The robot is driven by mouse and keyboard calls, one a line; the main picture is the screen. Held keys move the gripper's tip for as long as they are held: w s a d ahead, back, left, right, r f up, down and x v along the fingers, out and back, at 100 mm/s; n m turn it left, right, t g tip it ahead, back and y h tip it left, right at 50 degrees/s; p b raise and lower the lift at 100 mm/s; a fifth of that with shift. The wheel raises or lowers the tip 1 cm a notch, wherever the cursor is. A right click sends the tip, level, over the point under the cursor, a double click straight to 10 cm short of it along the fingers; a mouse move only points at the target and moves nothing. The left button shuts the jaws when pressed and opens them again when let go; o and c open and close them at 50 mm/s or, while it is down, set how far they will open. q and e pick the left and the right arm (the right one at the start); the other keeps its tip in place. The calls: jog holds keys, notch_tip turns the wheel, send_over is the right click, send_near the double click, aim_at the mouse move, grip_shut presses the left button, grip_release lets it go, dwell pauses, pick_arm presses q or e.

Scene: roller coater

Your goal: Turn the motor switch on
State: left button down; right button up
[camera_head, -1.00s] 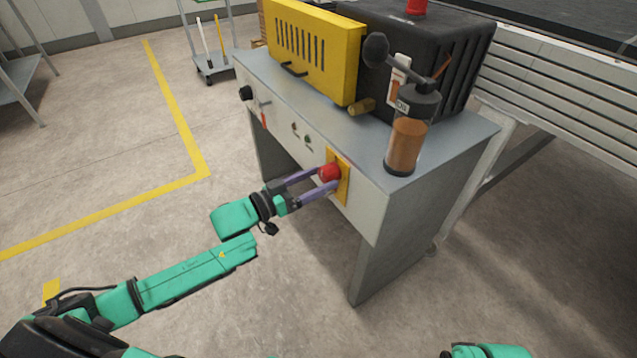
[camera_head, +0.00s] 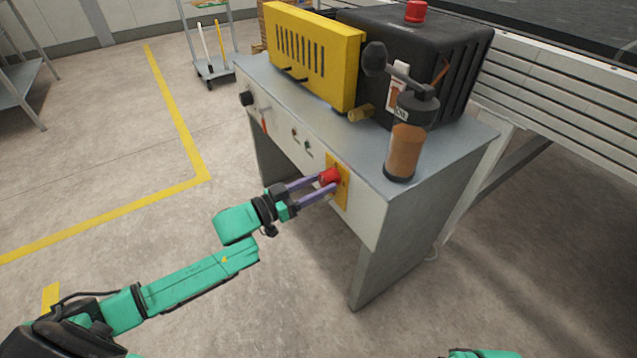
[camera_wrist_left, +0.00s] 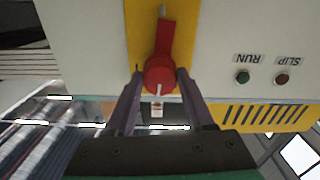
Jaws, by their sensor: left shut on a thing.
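The red rotary switch (camera_head: 330,177) sits on a yellow plate (camera_head: 342,195) on the front panel of the grey machine cabinet. In the left wrist view the red switch (camera_wrist_left: 161,68) has a round body and a handle that points up in the picture, slightly tilted, with pale marks at both ends. My left gripper (camera_head: 328,183) has its two purple fingers on either side of the switch, shut on it. The fingers also show in the left wrist view (camera_wrist_left: 158,88). My right gripper is out of view; only a green part of my right arm shows at the bottom edge.
RUN (camera_wrist_left: 243,76) and SLIP (camera_wrist_left: 282,79) lamps sit beside the plate. A black knob (camera_head: 247,98) and a small red lever (camera_head: 264,126) are farther along the panel. The floor left of the cabinet is clear.

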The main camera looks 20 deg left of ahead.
pick_arm(q)
jog(key=shift+m+p, duration=0.5)
jog(key=shift+m, duration=0.7)
jog(key=m, duration=0.2)
jog(key=shift+m+p, duration=0.3)
jog(key=shift+p, duration=0.05)
jog(key=shift+m, duration=0.9)
jog(key=m, duration=0.2)
jog(key=shift+m, duration=0.4)
jog(key=m, duration=0.2)
jog(key=shift+a+m, duration=0.1)
jog(key=shift+m, duration=1.7)
jog(key=shift+m+b, duration=0.35)
jog(key=shift+m, duration=0.45)
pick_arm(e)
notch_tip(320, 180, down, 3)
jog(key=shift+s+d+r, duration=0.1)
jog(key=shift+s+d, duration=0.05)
pick_arm(q)
jog(key=shift+c, duration=1.3)
grip_release()
jog(key=shift+r, duration=0.1)
